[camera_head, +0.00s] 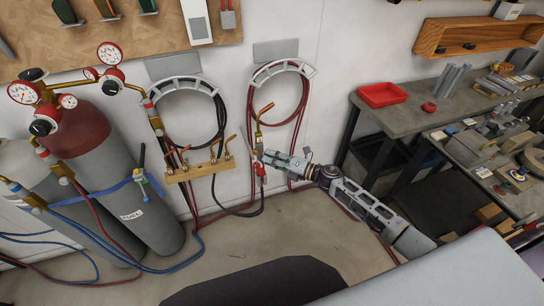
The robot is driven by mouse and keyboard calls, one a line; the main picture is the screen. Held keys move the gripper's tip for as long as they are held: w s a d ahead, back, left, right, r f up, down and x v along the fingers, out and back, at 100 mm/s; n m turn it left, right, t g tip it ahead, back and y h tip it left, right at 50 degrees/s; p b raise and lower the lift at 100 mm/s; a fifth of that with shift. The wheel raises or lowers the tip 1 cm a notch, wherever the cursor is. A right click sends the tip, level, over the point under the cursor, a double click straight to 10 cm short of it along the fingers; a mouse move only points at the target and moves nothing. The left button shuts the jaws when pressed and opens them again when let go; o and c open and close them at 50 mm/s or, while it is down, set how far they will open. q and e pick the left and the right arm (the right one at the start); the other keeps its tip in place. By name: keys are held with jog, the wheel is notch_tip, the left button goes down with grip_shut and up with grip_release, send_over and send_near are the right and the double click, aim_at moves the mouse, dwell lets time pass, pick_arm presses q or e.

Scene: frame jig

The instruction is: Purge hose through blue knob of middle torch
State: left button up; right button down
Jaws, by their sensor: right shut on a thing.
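A wooden torch rack (199,172) is fixed to the wall, with several brass torch parts with copper tips on it. Which one is the middle torch is unclear at this size. A brass torch (258,138) with a copper tip stands upright to the right of the rack, below the right hose hanger. My right gripper (266,160) is at its lower part and appears shut on it; the contact is small and partly hidden. A red part (259,170) shows just below the gripper. No blue knob can be made out. My left gripper is out of view.
Gas cylinders (145,222) with gauges stand at the left, blue and red hoses on the floor. Coiled hoses hang on two wall hangers (282,70). A black hose (240,213) loops below the rack. A workbench (400,122) with a red tray (383,94) is at the right.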

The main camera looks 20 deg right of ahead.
jog(key=shift+m, duration=0.3)
jog(key=c, duration=1.2)
grip_release()
jog(key=shift+c, duration=0.2)
jog(key=shift+s+d, duration=0.1)
jog(key=v, duration=1.1)
jog(key=shift+s+d, duration=0.2)
jog(key=shift+d, duration=0.1)
